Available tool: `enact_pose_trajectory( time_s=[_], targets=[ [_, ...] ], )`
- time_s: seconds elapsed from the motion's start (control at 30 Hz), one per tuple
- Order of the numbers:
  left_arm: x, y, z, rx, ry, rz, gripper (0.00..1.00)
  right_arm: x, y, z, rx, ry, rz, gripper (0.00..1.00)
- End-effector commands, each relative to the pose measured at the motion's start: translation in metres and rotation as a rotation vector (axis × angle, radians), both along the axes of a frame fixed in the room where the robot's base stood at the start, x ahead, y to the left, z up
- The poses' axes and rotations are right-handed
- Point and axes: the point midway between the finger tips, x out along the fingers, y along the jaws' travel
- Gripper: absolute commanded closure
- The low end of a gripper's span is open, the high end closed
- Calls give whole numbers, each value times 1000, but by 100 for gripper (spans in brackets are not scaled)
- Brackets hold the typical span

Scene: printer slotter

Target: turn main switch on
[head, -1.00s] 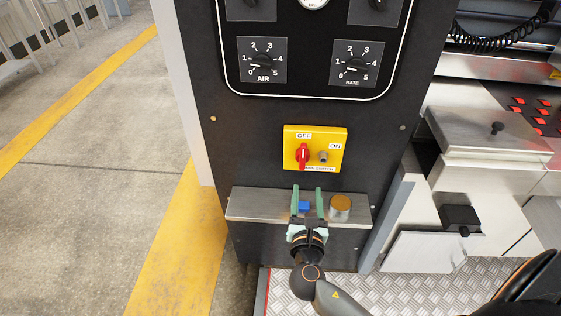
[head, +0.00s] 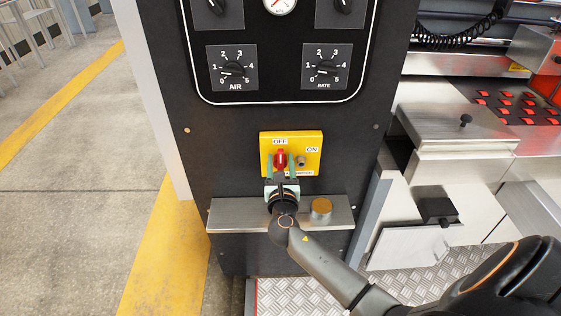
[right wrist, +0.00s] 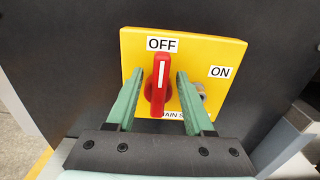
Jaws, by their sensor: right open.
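The main switch is a red knob (head: 280,159) on a yellow plate (head: 313,141) labelled OFF and ON, set in the black panel. The red knob stands upright with its white mark toward OFF; it also shows in the right wrist view (right wrist: 159,82). My right gripper (head: 283,166) is open, with one green finger on each side of the knob. In the right wrist view the fingers (right wrist: 156,92) flank the knob with gaps visible. I cannot tell whether either finger touches it. My left gripper is not in view.
A metal ledge (head: 237,213) with a gold round button (head: 321,211) juts out below the switch. A grey metal stub (head: 301,161) sits right of the knob on the plate. AIR (head: 232,68) and RATE (head: 327,67) dials are above. Metal machine parts (head: 455,125) stand at right.

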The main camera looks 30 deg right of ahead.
Motion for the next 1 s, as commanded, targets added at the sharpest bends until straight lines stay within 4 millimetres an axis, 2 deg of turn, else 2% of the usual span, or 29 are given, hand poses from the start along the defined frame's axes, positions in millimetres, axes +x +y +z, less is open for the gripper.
enact_pose_trajectory(
  time_s=[0.37,0.8,1.0],
  targets=[
    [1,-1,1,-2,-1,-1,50,5,-3,0,1,1,0,49],
    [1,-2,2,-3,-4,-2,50,4,-3,0,1,1,0,98],
    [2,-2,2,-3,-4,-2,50,4,-3,0,1,1,0,100]
  ],
)
